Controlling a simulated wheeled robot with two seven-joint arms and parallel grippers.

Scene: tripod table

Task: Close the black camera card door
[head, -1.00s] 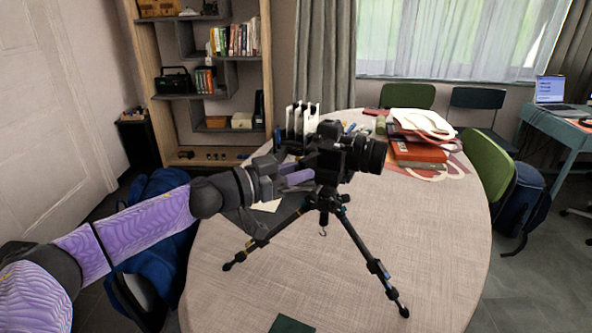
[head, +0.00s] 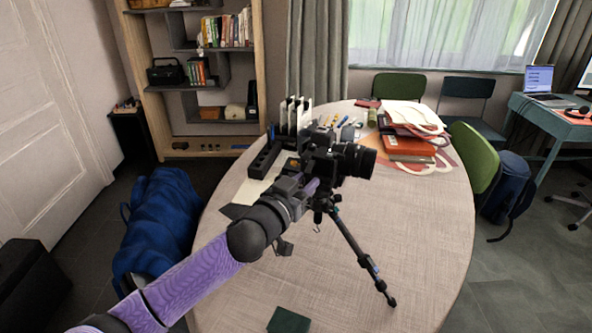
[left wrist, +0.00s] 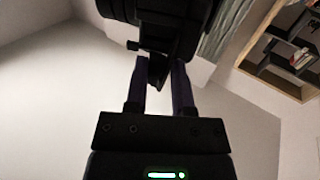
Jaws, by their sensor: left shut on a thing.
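The black camera (head: 348,160) stands on a black tripod (head: 353,242) on the round table, its lens facing right. My left gripper (head: 311,186) reaches in from the lower left to the camera's near left side. In the left wrist view the camera (left wrist: 165,18) is a dark shape at the top. A thin black flap, which looks like the card door (left wrist: 157,70), hangs out from it between the fingertips of my left gripper (left wrist: 160,72). The fingers are closed on this flap. In the head view the gripper hides the door. My right gripper is out of view.
Behind the camera are a dark organiser (head: 263,158) and white upright holders (head: 294,115). Papers and an orange book (head: 408,145) lie at the back right. A green chair (head: 473,155) stands right.

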